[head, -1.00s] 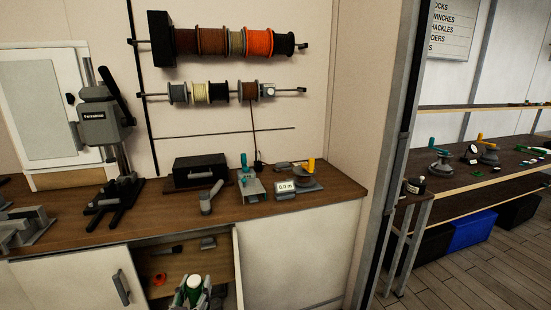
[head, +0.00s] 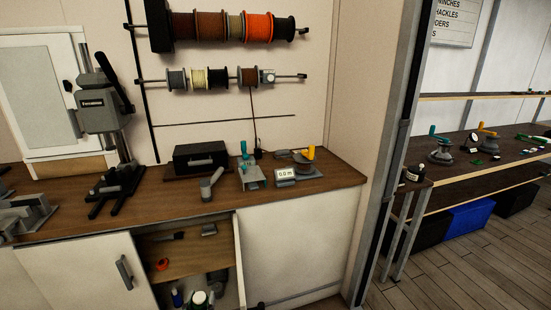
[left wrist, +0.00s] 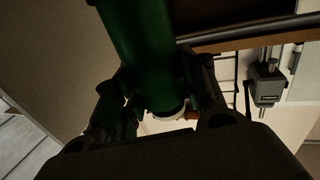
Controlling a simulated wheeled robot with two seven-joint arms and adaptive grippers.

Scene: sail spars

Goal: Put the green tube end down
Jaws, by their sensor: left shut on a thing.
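My left gripper (left wrist: 158,88) is shut on the tube, one dark finger on each side. My right gripper is not in view.
The wooden bench (head: 140,208) above carries a drill stand (head: 103,110), a black box (head: 200,160) and a meter (head: 285,174).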

